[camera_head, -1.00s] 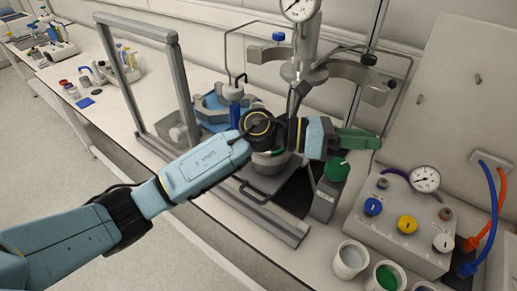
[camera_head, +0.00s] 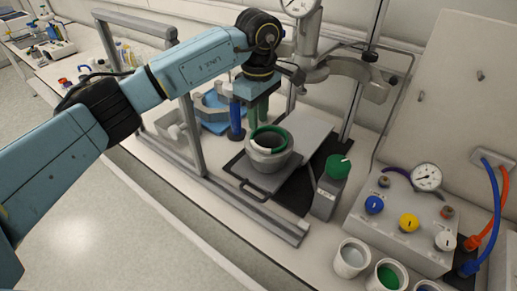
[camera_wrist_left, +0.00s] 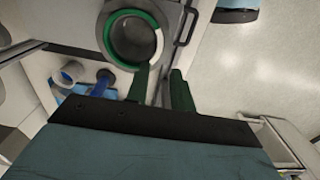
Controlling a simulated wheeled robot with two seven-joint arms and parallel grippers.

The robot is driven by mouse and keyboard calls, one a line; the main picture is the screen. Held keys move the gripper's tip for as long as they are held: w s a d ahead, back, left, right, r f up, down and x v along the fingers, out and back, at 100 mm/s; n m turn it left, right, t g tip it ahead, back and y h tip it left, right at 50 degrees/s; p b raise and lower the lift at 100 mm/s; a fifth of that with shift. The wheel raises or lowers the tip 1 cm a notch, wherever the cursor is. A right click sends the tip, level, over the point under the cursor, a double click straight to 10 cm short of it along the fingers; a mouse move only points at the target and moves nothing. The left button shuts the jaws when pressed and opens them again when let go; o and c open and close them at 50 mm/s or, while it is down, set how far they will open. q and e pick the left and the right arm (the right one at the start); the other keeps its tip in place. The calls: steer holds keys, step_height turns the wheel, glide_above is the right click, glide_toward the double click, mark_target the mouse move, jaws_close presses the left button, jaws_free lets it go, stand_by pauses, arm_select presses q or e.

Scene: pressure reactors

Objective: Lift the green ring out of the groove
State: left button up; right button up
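The green ring (camera_head: 283,134) sits in the top of the grey round vessel (camera_head: 270,162). In the left wrist view the ring (camera_wrist_left: 112,38) shows as a green arc with a white stretch on its right side, around a dark opening inside the vessel's grey rim (camera_wrist_left: 172,14). My left gripper (camera_head: 258,119) points down at the back-left side of the ring. In the left wrist view its two green fingers (camera_wrist_left: 161,78) are apart with nothing between them. One fingertip is close to the ring's edge; contact cannot be told. My right gripper is not in view.
A blue post (camera_head: 236,120) stands just left of my fingers. A grey frame (camera_head: 192,115) stands farther left. A green-knobbed block (camera_head: 328,190) and a control box with a gauge (camera_head: 400,225) are to the right. Open cups (camera_head: 350,260) stand at the front.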

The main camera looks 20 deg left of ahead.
arm_select(q)
step_height(320, 180, down, 8)
steer(key=b, duration=0.4)
steer(key=shift+f+b, duration=0.15)
steer(key=shift+b, duration=0.2)
steer(key=shift+d, duration=0.1)
jaws_close()
step_height(320, 180, up, 7)
steer(key=p, duration=0.4)
